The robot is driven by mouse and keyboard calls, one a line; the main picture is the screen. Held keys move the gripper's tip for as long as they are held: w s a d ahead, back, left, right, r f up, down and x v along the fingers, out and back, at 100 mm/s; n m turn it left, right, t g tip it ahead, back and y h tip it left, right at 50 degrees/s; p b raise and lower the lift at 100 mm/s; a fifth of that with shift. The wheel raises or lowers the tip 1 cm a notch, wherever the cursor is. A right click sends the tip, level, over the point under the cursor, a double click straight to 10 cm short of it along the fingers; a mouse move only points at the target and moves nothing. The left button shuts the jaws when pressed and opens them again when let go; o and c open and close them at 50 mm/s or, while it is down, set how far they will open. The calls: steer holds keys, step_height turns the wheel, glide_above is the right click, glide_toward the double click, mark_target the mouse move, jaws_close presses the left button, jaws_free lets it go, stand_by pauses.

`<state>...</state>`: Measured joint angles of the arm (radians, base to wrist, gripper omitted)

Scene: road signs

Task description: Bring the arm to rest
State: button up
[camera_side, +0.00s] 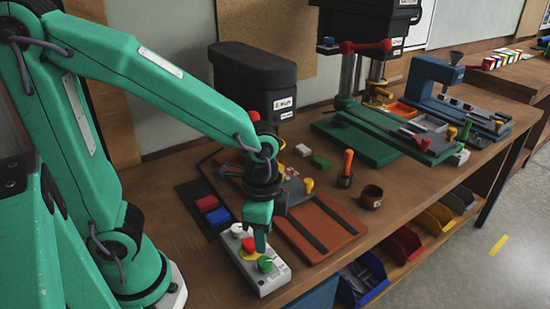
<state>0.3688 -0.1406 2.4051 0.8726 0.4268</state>
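My green arm reaches from the left over a wooden workbench (190,262), its wrist bent downward. My gripper (260,238) points down just above a grey control box (268,283) at the bench's front. The box carries a white knob (237,229), a red button (248,244) on a yellow ring and a green button (265,264). The fingertips appear close to the red and green buttons; I cannot tell whether they touch. The fingers overlap from this angle, so their opening is unclear. I see nothing held.
Red and blue blocks (210,208) lie on a dark mat left of my wrist. A brown board (325,220), an orange-handled tool (347,168) and a dark cup (371,196) are to the right. Machines stand behind. Coloured bins (362,279) hang below the bench's front edge.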

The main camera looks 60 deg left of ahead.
steer(key=s+a+r+n+t, duration=0.2)
steer(key=a+r+n+t, duration=0.3)
steer(key=a+r+n, duration=0.4)
steer(key=shift+a+r+t, duration=0.2)
steer(key=shift+r+t, duration=0.1)
steer(key=shift+r, duration=0.9)
